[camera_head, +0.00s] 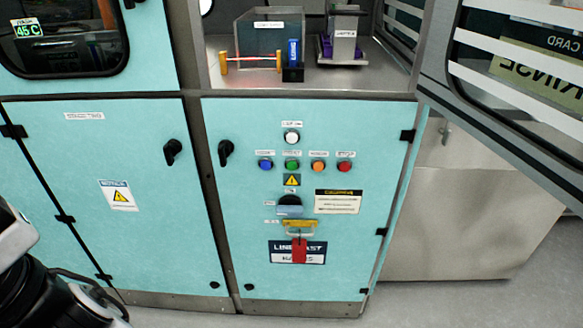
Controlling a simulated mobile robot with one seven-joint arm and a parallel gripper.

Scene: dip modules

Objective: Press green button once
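The green button (292,165) sits on the teal cabinet door (345,260), in a row with a blue button (265,165) to its left and an orange button (317,166) and a red button (344,167) to its right. A white button (291,137) is above the green one. Small labels stand above the buttons, too small to read. Part of my arm shows at the lower left, well apart from the panel. My gripper's fingers are not in view.
Below the buttons are a warning sign (292,180), a dark knob, a yellow latch (299,224) and a red tag (299,251). Above the door, an open shelf (345,80) holds containers. An open framed window door (520,75) juts out at the right. Floor shows at bottom right.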

